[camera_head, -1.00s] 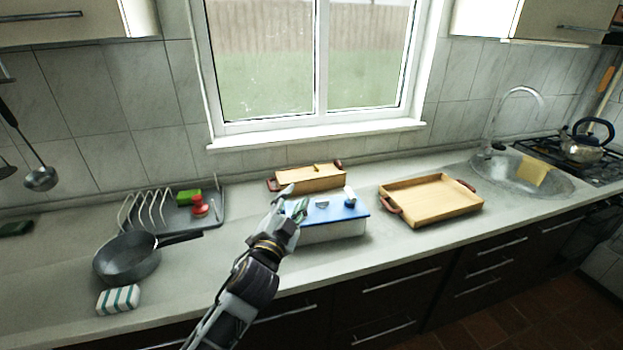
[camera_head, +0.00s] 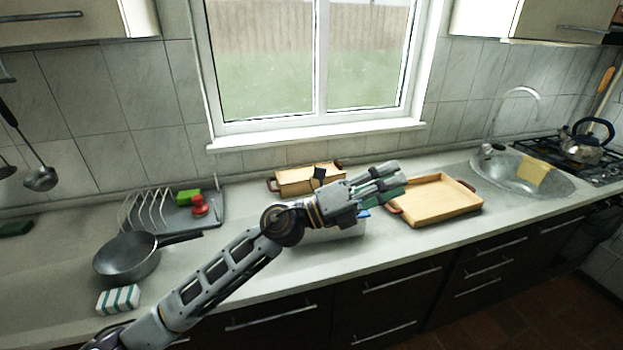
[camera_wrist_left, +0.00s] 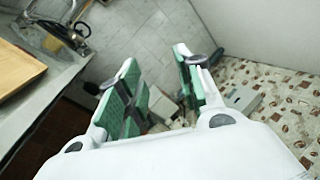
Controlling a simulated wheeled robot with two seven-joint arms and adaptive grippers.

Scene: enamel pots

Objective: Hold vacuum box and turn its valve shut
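The vacuum box is a white box with a blue lid. In the head view its white front wall (camera_head: 335,233) and a corner of the blue lid show below my left forearm. The rest of the lid, with its valve, is hidden behind my arm. My right gripper is in neither view.
The wooden tray (camera_head: 440,202) with red handles is right of the box. A smaller wooden box (camera_head: 297,183) stands behind. A pan (camera_head: 127,262), a dish rack (camera_head: 212,215) and a striped sponge (camera_head: 118,299) are left. The sink (camera_head: 530,178) is far right.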

